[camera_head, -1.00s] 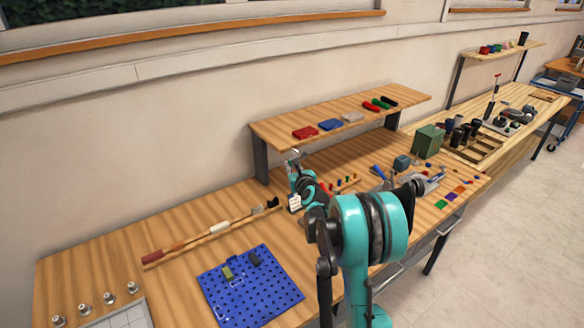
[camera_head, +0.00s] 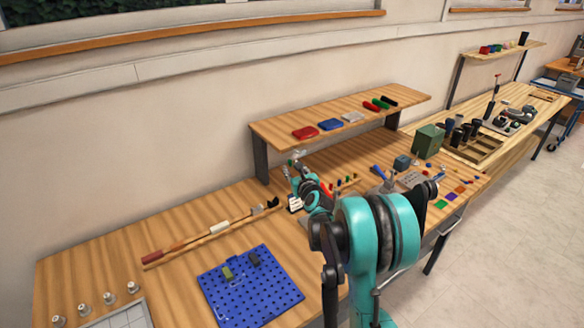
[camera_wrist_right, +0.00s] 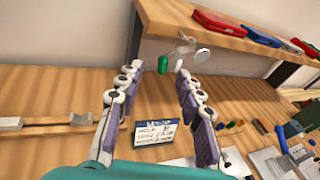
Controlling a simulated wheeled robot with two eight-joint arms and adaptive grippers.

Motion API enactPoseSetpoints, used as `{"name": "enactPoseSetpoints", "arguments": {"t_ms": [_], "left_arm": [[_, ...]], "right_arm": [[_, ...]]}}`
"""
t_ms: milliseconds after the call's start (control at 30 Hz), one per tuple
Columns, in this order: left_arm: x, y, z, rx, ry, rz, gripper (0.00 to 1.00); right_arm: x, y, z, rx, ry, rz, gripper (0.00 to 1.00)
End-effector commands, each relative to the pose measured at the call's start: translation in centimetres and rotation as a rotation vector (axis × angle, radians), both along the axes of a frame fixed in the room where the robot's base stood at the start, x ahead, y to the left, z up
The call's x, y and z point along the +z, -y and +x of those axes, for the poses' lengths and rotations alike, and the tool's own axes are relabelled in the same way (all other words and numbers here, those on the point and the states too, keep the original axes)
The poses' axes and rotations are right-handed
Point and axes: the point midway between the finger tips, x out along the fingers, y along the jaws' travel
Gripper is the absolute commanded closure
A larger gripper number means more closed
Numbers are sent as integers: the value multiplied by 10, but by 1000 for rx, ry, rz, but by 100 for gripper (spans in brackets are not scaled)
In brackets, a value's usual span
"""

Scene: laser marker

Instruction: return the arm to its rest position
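My right arm (camera_head: 372,235) is teal and black and reaches over the workbench from the lower right. Its gripper (camera_head: 294,167) is small in the head view, in front of the raised shelf. My left gripper is not in view.
The raised shelf (camera_head: 270,128) carries several coloured items. A blue pegboard (camera_head: 275,300) lies at the front, and a long wooden rack (camera_head: 190,240) lies behind it.

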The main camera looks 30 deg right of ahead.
Motion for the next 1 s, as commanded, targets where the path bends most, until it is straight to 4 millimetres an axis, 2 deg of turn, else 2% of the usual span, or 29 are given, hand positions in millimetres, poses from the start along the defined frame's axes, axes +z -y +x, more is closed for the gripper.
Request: {"name": "enactPoseSetpoints", "arguments": {"t_ms": [200,400,667,767,867,967,1000], "left_arm": [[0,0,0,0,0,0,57],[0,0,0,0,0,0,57],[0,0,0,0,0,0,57],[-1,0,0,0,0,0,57],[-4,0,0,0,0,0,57],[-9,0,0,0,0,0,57],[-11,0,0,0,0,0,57]], "right_arm": [[10,-11,-48,-2,0,1,64],[16,-19,-77,0,0,1,64],[18,-21,-86,0,0,0,64],[19,-28,-87,19,-17,-35,64],[22,-55,-92,102,-85,-182,64],[24,-102,-109,264,-202,-469,64],[23,-123,-119,348,-252,-613,64]]}}
